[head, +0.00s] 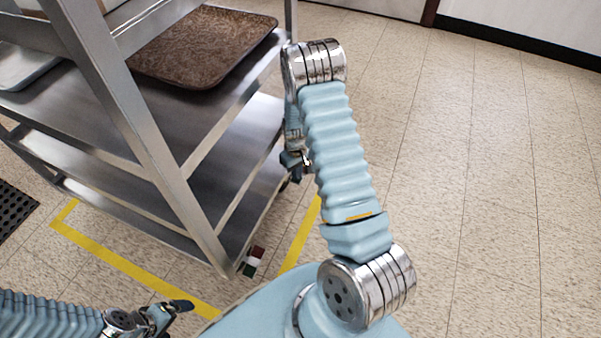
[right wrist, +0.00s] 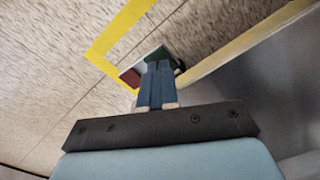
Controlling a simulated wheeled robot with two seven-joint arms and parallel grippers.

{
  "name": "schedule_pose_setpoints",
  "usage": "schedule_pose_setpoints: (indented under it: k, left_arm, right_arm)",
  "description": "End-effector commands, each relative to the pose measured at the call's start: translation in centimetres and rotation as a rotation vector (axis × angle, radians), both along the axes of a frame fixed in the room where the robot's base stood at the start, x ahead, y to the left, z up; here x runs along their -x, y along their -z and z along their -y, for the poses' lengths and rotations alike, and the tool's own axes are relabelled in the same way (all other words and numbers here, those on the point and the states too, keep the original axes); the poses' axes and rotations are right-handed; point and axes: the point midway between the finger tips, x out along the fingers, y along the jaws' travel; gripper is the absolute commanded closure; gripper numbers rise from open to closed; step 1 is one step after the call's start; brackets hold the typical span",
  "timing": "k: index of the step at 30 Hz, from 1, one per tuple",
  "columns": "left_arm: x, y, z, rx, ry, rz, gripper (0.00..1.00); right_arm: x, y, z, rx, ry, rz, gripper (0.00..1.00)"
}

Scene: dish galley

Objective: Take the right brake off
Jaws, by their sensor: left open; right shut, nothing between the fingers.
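The steel cart (head: 150,150) stands at the left in the head view. At the foot of its near corner post is a brake pedal (head: 255,259) with a red part and a green part. In the right wrist view the pedal (right wrist: 130,77) shows just beyond my fingertips, partly covered by them; I cannot tell whether they touch it. My right gripper (head: 298,160) is shut and empty, pointing down beside the cart's right side; its fingers also show in the right wrist view (right wrist: 157,82). My left gripper (head: 174,314) is open and empty at the lower left.
A brown tray (head: 205,45) lies on the cart's upper shelf, with a pale tray (head: 22,68) left of it. Yellow tape (head: 130,266) marks the floor around the cart. A black mat (head: 12,210) lies at the far left. The floor to the right is clear.

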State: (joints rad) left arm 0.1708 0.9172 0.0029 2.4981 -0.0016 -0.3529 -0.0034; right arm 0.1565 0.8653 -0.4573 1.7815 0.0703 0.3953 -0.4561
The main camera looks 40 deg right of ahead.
Motion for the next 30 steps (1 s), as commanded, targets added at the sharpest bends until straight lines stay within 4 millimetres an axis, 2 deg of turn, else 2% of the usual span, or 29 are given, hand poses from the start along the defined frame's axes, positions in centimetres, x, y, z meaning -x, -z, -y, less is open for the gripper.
schedule_pose_setpoints:
  k: [30]
  left_arm:
    - [0.0, 1.3, 0.0, 0.0, 0.0, 0.0, 0.04]
  right_arm:
    - [0.0, 1.6, 0.0, 0.001, 0.0, 0.001, 1.0]
